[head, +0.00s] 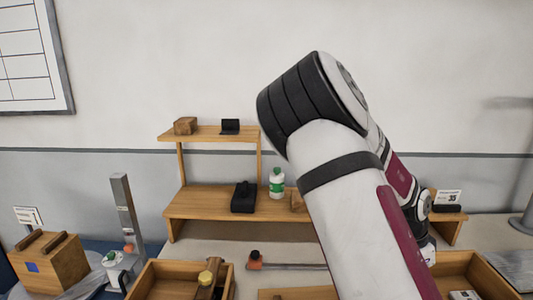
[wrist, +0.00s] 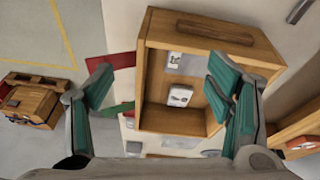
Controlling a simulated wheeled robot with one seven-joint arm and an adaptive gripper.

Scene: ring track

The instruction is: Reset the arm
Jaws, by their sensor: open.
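My gripper (wrist: 160,72) is open in the wrist view, its two teal-padded fingers spread wide with nothing between the pads. Beyond the fingers is an open wooden box (wrist: 152,60) with a dark wooden bar on its edge and small white items (wrist: 180,96) inside. The right finger covers part of this box. In the head view my arm rises from the bottom, bends at a dark elbow high in the picture and comes down on the right. My gripper cannot be made out there, behind my own arm.
A two-level wooden shelf (head: 205,204) stands against the wall with a green-white bottle (head: 277,184) and black items on it. Wooden trays line the front. A wooden box (head: 50,266) and a grey post (head: 127,215) are at left. The space above the shelf is clear.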

